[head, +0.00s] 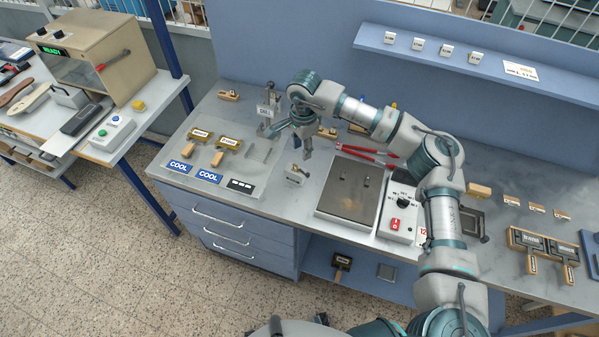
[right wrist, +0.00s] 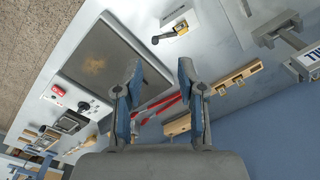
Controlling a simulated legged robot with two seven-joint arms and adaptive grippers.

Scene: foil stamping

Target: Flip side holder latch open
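A small pale holder plate with a dark lever latch (head: 296,174) stands on the bench left of the hot plate. The right wrist view shows the gripper (right wrist: 160,72) open, with nothing between the fingers and apart from the latch. My left gripper is not in view.
The hot plate (head: 350,190) and red-handled tongs (head: 366,154) lie right of the holder. A tray with stamps (head: 229,143) and blue COOL labels (head: 208,176) is at left. Another upright grey fixture (head: 267,106) stands behind my gripper. Bench around the latch is mostly clear.

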